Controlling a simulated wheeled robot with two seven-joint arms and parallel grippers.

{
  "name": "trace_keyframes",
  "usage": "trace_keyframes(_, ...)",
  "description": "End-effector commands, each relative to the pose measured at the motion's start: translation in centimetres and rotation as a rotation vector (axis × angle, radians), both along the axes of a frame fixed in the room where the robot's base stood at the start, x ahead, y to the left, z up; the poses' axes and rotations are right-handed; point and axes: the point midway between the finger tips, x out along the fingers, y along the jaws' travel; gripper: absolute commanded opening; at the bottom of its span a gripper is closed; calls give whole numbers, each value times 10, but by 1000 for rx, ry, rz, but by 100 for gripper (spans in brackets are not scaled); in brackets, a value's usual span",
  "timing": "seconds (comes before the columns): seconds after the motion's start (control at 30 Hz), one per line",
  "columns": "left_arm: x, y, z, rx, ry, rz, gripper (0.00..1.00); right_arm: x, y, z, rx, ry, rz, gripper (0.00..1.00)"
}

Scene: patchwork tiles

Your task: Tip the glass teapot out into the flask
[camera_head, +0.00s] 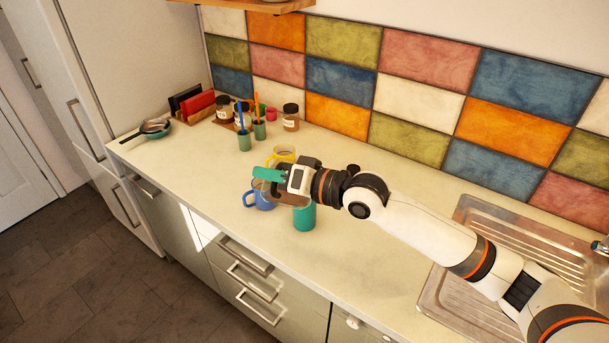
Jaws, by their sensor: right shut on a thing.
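My right gripper (284,178) reaches in from the right over the counter and is shut on the glass teapot. The teapot (290,198) shows as a see-through body with a brown tint, just below the gripper and largely hidden by it. A teal piece (267,174) sticks out left of the jaws; I cannot tell which part it is. The flask, a teal cylinder (304,218), stands upright on the counter just below and right of the teapot. The teapot overlaps its top, so I cannot see its mouth or whether they touch. My left gripper is out of view.
A blue mug (260,199) stands close left of the teapot, a yellow mug (285,153) behind. A metal sink (470,290) lies right. The counter's front left is clear.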

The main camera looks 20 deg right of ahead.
Motion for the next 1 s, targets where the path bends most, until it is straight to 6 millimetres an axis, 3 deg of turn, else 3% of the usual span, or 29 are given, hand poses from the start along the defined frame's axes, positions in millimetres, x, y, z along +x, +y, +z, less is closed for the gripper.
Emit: trace_keyframes(1.0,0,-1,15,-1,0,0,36,10,-7,16,64,84,-2,0)
